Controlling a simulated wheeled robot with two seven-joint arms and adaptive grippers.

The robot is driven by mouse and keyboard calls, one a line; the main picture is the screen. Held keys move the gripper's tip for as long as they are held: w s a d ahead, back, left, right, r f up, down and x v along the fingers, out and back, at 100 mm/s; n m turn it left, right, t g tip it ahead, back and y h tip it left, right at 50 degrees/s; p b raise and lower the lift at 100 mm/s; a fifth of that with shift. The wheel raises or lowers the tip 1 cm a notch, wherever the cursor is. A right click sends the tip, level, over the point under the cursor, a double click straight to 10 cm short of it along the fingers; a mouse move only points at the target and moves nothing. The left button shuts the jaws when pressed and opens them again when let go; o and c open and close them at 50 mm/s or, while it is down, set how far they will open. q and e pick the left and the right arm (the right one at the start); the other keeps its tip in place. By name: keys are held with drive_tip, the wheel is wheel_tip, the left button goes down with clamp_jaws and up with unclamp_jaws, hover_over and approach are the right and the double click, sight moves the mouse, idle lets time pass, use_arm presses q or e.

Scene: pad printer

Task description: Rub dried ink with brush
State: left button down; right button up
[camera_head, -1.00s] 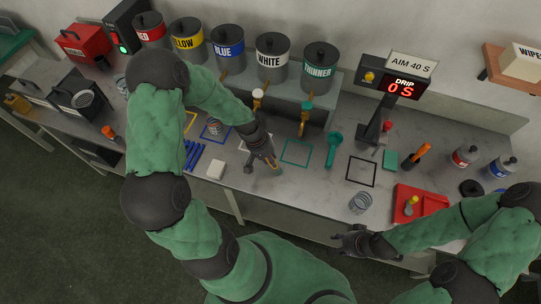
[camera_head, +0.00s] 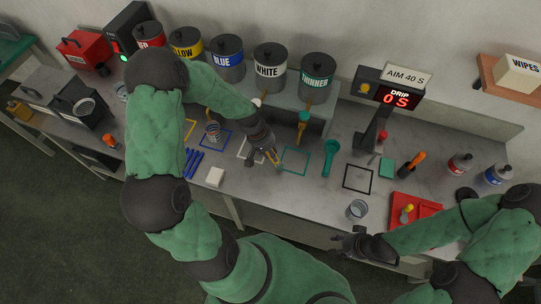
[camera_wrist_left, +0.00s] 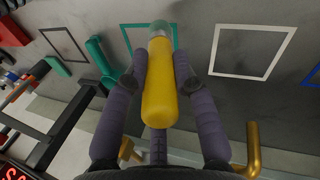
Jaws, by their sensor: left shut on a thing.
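My left gripper (camera_head: 272,157) is shut on a yellow-handled tool (camera_wrist_left: 160,85), which looks like the brush. In the head view the gripper is just left of that outline (camera_head: 309,152). My right gripper (camera_head: 345,243) is at the bench's front edge; its finger opening is unclear. I cannot make out the dried ink.
Ink cans, including white (camera_head: 269,66) and thinner (camera_head: 317,78), stand on the back shelf. The drip timer (camera_head: 385,95) reads 0 S. A clear cup (camera_head: 357,210) is near the front edge, beside a red tray (camera_head: 430,206). A green scoop (camera_head: 331,153) lies right of the teal outline.

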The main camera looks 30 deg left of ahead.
use_arm(q)
drive_tip(key=shift+w+a+r+p, duration=0.15)
drive_tip(key=shift+r+p, duration=0.35)
drive_tip(key=shift+r, duration=0.45)
drive_tip(key=shift+r+p, duration=0.55)
drive_tip(key=shift+r, duration=0.3)
